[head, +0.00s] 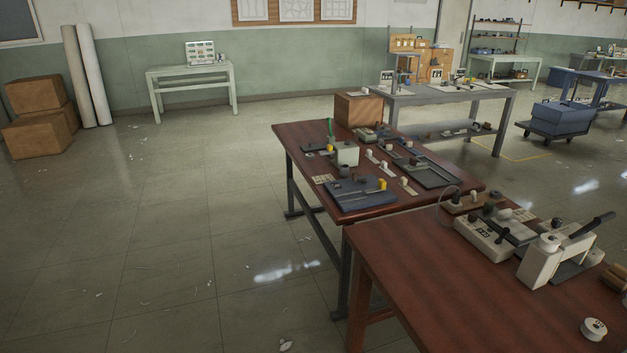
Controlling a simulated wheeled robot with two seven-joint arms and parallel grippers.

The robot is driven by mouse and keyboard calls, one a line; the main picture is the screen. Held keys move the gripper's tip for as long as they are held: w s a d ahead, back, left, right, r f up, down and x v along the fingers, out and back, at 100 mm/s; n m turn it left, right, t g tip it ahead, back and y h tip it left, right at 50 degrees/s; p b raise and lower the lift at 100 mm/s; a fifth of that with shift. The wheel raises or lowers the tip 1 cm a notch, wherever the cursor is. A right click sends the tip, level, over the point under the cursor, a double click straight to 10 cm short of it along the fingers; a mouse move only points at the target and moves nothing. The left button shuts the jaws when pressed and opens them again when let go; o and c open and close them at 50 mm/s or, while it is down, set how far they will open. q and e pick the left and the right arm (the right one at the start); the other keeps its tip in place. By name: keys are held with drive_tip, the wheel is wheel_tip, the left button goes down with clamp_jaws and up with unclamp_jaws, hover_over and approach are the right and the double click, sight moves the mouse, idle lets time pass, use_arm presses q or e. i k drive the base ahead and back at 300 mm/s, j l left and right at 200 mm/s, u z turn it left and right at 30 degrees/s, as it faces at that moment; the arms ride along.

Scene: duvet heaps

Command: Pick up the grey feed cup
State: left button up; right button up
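I cannot single out a grey feed cup with certainty. Several small cup-like or knob-like pieces stand on the red-brown middle table (418,205), too small to tell apart. Among them is a dark grey round piece (343,172) in front of a pale box (346,153). A white round piece (593,329) with a dark mark on top lies on the near red-brown table (450,290). Neither of my grippers shows in the head view.
A lever press (556,258) and a pale device (484,238) stand on the near table. A grey table (450,97) is behind, a blue bin cart (562,118) at right. Brown boxes (40,140) and a pale green table (190,73) are at left. The left floor is open, with small scraps.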

sight(344, 170)
drive_tip(key=i+j+z, duration=0.4)
drive_tip(key=i+j, duration=0.2)
drive_tip(key=i+j+z, duration=0.15)
drive_tip(key=z, duration=0.25)
drive_tip(key=i+j+z, duration=0.2)
drive_tip(key=z, duration=0.2)
drive_tip(key=i+j+z, duration=0.1)
drive_tip(key=j, duration=0.35)
drive_tip(key=i+j+z, duration=0.15)
drive_tip(key=j, duration=0.3)
drive_tip(key=i+j+z, duration=0.1)
drive_tip(key=j, duration=0.35)
drive_tip(key=i+j+z, duration=0.15)
drive_tip(key=j, duration=0.3)
drive_tip(key=i+j+z, duration=0.1)
drive_tip(key=j, duration=0.4)
drive_tip(key=i, duration=0.05)
